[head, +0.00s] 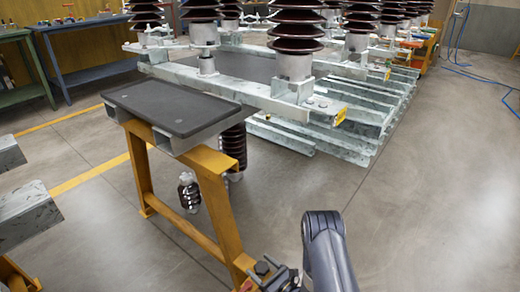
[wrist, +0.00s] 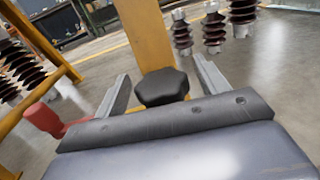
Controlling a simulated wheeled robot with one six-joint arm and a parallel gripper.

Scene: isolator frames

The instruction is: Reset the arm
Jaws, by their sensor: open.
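My gripper (wrist: 162,67) is open in the wrist view, with its two grey fingers apart. A black rounded knob-like piece (wrist: 162,88) shows between the fingers; I cannot tell whether it touches them or what it belongs to. Beyond it rises a yellow post (wrist: 146,34). In the head view, part of my gripper (head: 278,277) shows at the bottom edge, close to the yellow trestle (head: 218,212). My dark grey arm link (head: 325,250) stands right of it.
A black-topped bench plate (head: 170,105) rests on the trestle. A red part (wrist: 42,118) lies left of my gripper. Brown insulators (head: 296,30) stand on galvanised beams (head: 225,86) behind. Side tables (head: 90,73) are at left. The floor at right (head: 430,200) is clear.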

